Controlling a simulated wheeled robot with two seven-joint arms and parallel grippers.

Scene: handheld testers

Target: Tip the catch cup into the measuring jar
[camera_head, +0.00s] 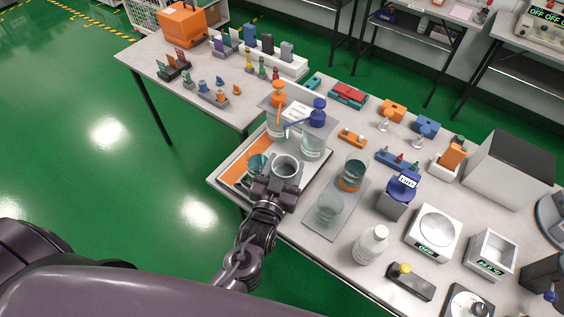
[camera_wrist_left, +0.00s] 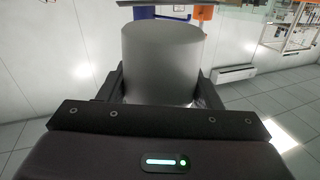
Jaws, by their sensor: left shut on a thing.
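My left gripper (camera_head: 279,180) is shut on a grey cup (camera_head: 286,165), which I take to be the catch cup. The cup is upright with its open mouth facing up, near the front edge of the table. In the left wrist view the cup (camera_wrist_left: 162,60) sits between both fingers of the left gripper (camera_wrist_left: 162,88). To the right stand a clear glass vessel with an orange base (camera_head: 353,172) and a lower clear glass vessel (camera_head: 329,208). I cannot tell which is the measuring jar. My right gripper is out of view.
A teal-tinted glass (camera_head: 257,166) stands just left. A white bottle (camera_head: 371,244) and a scale (camera_head: 433,232) stand to the right.

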